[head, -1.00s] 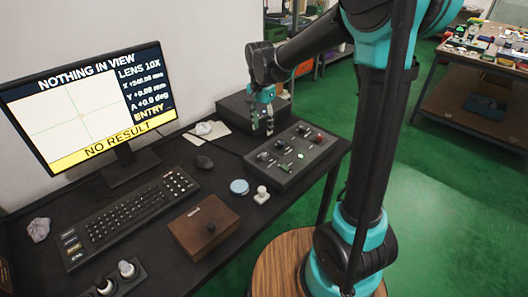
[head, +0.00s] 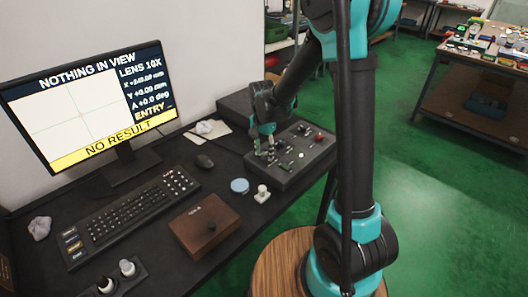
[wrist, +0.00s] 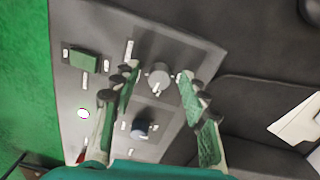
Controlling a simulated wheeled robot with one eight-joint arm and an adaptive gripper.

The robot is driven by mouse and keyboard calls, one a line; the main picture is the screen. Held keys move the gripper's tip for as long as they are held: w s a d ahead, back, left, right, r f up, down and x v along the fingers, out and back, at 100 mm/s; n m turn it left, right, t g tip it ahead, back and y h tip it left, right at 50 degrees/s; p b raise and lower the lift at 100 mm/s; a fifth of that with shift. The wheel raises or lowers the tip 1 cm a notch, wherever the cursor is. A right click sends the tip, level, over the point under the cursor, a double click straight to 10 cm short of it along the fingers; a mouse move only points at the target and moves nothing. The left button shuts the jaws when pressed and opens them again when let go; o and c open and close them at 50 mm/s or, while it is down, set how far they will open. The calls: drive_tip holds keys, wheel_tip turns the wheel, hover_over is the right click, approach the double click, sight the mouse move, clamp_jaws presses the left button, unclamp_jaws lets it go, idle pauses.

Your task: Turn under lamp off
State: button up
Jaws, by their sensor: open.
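The control box (head: 313,160) stands at the right end of the desk. My gripper (head: 264,154) is open and low over its left part. In the wrist view, a grey round knob (wrist: 158,76) lies between my spread fingers (wrist: 160,84), with no clear contact. A darker knob (wrist: 142,130) sits beside it. A green rocker (wrist: 83,60) and a small round whitish light (wrist: 83,113) are farther left. The labels are too small to read, so I cannot tell which control is for the under lamp.
The monitor (head: 92,105) reads "NO RESULT". A keyboard (head: 128,217), a mouse (head: 204,161), a blue round tin (head: 240,186), a white stamp-like piece (head: 262,194) and a brown box (head: 205,225) lie on the desk. A dark box (head: 233,104) stands behind my gripper.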

clamp_jaws()
drive_tip(key=shift+n, duration=0.3)
drive_tip(key=n, duration=1.3)
drive_tip(key=shift+d, duration=0.1)
drive_tip(key=n, duration=0.5)
drive_tip(key=shift+t, duration=0.3)
idle(0.4)
